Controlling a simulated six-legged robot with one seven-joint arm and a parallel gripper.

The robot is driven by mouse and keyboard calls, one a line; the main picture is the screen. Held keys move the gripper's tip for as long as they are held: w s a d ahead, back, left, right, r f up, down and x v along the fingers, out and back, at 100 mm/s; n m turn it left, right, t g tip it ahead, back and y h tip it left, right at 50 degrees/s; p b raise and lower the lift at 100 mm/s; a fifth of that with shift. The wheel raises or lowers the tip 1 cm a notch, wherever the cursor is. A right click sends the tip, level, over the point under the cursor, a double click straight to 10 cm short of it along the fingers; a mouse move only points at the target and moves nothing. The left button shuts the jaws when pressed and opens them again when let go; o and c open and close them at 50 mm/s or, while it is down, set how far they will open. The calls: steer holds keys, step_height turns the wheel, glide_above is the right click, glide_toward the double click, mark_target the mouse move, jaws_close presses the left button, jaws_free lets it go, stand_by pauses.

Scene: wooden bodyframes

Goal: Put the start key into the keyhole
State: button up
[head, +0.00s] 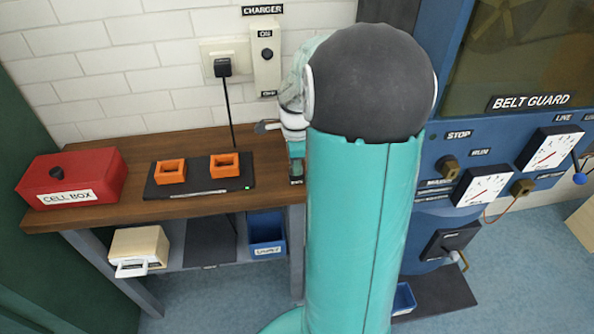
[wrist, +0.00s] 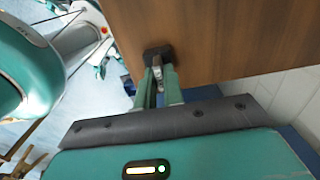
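My gripper (wrist: 159,78) points down at the edge of the wooden workbench. In the wrist view its two teal fingers are close together around a small greyish-brown piece, which looks like the start key (wrist: 158,73). A dark block shows at the fingertips; I cannot tell whether it is part of the key or of the fingers. In the head view my arm hides most of the gripper. I cannot tell which part is the keyhole.
The workbench (head: 140,222) carries a red cell box (head: 75,178) and a black tray (head: 205,196) with two orange holders. A charger (head: 265,58) is on the wall. A drawer box (head: 140,248) and a blue bin (head: 266,232) are below. My arm hides the bench's right end.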

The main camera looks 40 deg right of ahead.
jaws_close()
steer(key=shift+r, duration=0.7)
steer(key=shift+r, duration=1.25)
steer(key=shift+s, duration=0.1)
